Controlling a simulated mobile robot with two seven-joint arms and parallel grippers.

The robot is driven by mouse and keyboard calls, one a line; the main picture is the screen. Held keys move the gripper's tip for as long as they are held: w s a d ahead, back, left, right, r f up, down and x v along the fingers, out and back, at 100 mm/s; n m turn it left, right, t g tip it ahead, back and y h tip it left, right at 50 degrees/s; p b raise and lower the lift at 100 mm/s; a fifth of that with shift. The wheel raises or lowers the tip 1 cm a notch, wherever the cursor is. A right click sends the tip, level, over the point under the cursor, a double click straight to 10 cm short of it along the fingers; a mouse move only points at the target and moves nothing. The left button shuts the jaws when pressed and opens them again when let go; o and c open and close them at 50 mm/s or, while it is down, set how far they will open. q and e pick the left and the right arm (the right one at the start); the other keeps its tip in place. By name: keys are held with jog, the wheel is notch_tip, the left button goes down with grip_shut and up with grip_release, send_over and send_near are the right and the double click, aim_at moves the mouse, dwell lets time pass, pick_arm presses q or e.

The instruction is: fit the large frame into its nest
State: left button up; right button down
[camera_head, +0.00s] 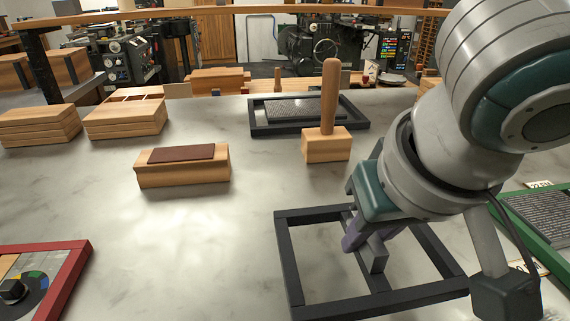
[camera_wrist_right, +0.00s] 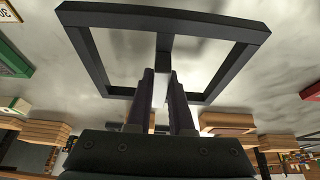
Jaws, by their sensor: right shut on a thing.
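The large frame (camera_head: 285,262) is a dark grey open rectangle with a short middle bar, at the front right of the pale table in the head view. It also shows in the wrist view (camera_wrist_right: 95,62), spanning the upper part. My right gripper (camera_head: 365,240) is shut on the frame's middle bar; its two dark fingers also show in the wrist view (camera_wrist_right: 161,95). The frame looks roughly level, at or just above the table; I cannot tell whether it touches. My arm hides part of its far right side. No nest is clearly recognisable. My left gripper is not in view.
A dark-rimmed tray (camera_head: 262,129) holding a type block lies behind. A wooden block with an upright handle (camera_head: 326,147) stands before it. A wooden block with a brown top (camera_head: 184,174) is left.

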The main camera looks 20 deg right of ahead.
aim_at(359, 260)
jog(key=shift+f+b, duration=0.45)
jog(key=shift+f, duration=1.45)
jog(key=shift+f, duration=0.15)
jog(key=c, duration=0.8)
grip_release()
jog(key=shift+f, duration=0.1)
